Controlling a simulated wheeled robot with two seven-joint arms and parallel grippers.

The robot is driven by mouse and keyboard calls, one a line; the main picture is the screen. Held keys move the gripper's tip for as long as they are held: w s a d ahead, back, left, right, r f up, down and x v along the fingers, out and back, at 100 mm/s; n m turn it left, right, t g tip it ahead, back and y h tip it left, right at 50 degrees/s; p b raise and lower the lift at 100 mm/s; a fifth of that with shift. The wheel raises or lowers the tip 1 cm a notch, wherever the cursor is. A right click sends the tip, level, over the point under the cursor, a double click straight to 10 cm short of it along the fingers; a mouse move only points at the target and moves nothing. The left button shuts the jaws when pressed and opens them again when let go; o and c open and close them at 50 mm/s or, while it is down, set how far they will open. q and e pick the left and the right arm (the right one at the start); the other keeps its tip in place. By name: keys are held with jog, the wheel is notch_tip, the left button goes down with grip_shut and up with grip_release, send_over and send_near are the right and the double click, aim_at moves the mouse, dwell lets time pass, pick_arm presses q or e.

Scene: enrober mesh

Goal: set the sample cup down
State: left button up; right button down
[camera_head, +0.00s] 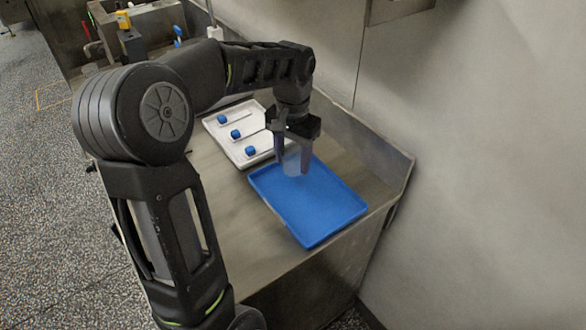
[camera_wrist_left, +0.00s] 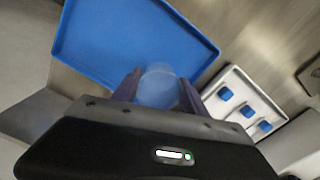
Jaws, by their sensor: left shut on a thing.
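The sample cup (camera_head: 292,161) is small, clear and see-through, and sits between the fingers of my left gripper (camera_head: 291,158). It also shows in the left wrist view (camera_wrist_left: 158,86), with a dark finger of the left gripper (camera_wrist_left: 157,92) on each side. The tray also shows in the left wrist view (camera_wrist_left: 110,40). I cannot tell whether the cup touches the tray. My right gripper is not in view.
A white tray (camera_head: 223,136) with several blue-handled tools (camera_head: 236,134) lies left of the blue tray. Both rest on a steel bench (camera_head: 245,220) with a wall behind. Bare bench lies in front of the blue tray. Equipment with a yellow top (camera_head: 123,20) stands farther back.

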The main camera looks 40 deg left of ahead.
aim_at(292, 170)
pick_arm(q)
jog(key=shift+f, duration=1.9)
jog(key=shift+f, duration=0.1)
jog(key=o, duration=1.5)
jog(key=shift+c, duration=0.2)
notch_tip(292, 170, up, 12)
